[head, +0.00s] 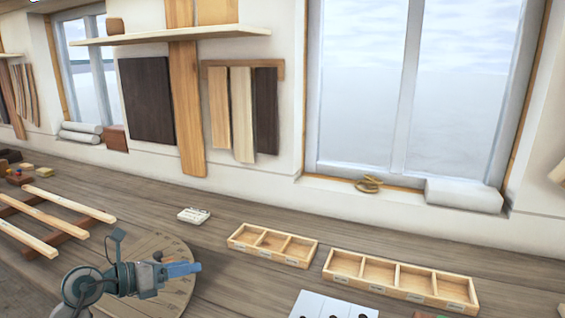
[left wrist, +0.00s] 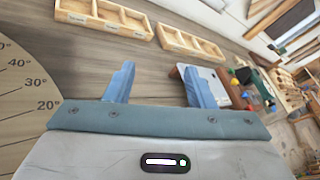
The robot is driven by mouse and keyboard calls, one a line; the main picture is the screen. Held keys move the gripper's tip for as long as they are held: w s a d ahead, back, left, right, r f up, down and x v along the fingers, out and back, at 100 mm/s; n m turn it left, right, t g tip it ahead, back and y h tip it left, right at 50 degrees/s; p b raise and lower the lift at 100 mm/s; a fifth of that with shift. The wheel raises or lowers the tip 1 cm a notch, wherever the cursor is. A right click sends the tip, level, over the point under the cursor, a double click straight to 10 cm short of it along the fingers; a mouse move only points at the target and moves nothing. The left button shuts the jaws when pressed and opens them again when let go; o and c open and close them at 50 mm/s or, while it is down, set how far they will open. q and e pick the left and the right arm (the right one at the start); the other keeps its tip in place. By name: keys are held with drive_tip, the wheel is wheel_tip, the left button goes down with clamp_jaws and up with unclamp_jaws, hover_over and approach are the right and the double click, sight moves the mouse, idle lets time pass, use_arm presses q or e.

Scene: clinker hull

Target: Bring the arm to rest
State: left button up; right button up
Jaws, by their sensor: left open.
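My left arm comes in from the lower left of the head view. Its gripper (head: 192,268) has blue fingers and points right, over the right part of a round wooden board. In the left wrist view the two fingers of the left gripper (left wrist: 158,82) stand wide apart with nothing between them. The gripper is open and empty, above the bench (left wrist: 150,60). My right gripper shows in neither view.
The round board (head: 150,243) bears angle marks, seen in the left wrist view (left wrist: 25,85). A three-compartment tray (head: 272,246) and a longer tray (head: 400,281) look empty. A white sheet (head: 330,306) lies in front. Wooden strips (head: 70,203) lie left.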

use_arm(q)
drive_tip(key=s+a+r+n+t+y, duration=0.15)
drive_tip(key=s+r+n+t, duration=0.45)
drive_tip(key=n+t, duration=0.8)
drive_tip(key=s+a+f+n+g+y, duration=0.45)
drive_tip(key=f+n+y, duration=0.35)
drive_tip(key=n, duration=0.3)
drive_tip(key=s+a+f+n+g+y, duration=0.3)
drive_tip(key=a+f+n+y, duration=0.4)
drive_tip(key=n, duration=0.4)
drive_tip(key=s+d+f+n+g+h, duration=0.2)
drive_tip(key=s+d+f+g, duration=0.3)
drive_tip(key=s+f, duration=0.5)
drive_tip(key=s+d+f+n+g+h, duration=0.25)
drive_tip(key=s+f+g, duration=0.45)
drive_tip(key=s, duration=0.4)
wheel_tip(320, 180, down, 33)
drive_tip(key=s+a+g, duration=0.1)
drive_tip(key=a+g, duration=0.1)
drive_tip(key=a, duration=0.1)
drive_tip(key=s+f, duration=1.7)
drive_tip(key=s, duration=0.1)
drive_tip(key=shift+a+y, duration=0.3)
